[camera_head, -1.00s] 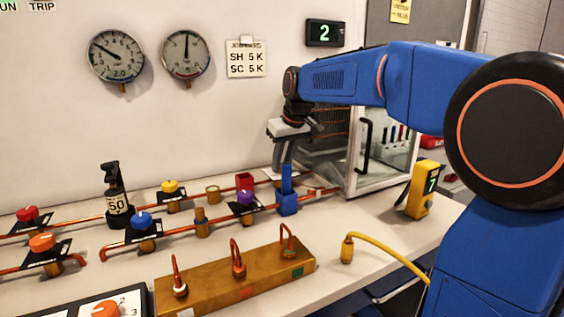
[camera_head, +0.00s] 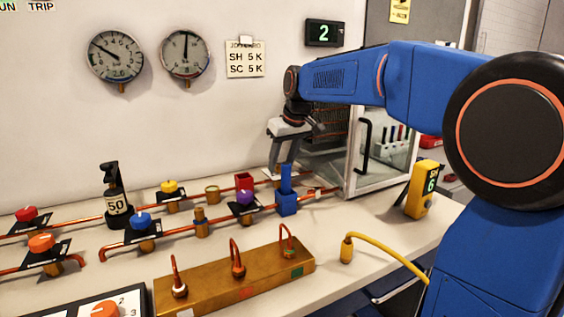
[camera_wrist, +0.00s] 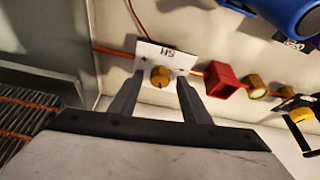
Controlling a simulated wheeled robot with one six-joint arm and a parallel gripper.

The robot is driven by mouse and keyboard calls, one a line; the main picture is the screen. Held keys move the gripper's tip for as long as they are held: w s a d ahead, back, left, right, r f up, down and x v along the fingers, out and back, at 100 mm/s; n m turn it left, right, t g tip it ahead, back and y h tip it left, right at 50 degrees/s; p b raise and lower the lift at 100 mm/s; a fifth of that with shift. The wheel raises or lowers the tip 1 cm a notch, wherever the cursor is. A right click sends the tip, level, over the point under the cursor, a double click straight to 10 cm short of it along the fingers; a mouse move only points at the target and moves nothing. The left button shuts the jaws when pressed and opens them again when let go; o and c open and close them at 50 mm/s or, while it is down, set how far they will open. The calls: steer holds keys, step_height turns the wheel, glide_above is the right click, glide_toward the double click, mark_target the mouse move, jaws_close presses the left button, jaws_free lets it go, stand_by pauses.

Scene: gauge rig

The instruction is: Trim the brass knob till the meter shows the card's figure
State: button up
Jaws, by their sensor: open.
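The brass knob (camera_wrist: 161,76) shows in the wrist view on a white plate (camera_wrist: 150,55) with upside-down lettering that looks like SH. My open gripper (camera_wrist: 160,80) has one finger on each side of the knob; I cannot tell whether they touch it. In the head view my gripper (camera_head: 281,165) points down at the back of the bench, and the knob is hard to make out there. The yellow handheld meter (camera_head: 421,190) stands at the right and reads 6. The card (camera_head: 245,59) on the wall reads SH 5 K and SC 5 K.
A red square cup (camera_wrist: 220,80) sits beside the knob. A blue block (camera_head: 287,204) stands in front of my gripper. A glass-doored cabinet (camera_head: 375,145) is close on the right. Pipes with coloured valves and a brass block (camera_head: 235,272) fill the left and front.

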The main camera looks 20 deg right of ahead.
steer(key=v, duration=1.7)
steer(key=shift+s+r, duration=0.1)
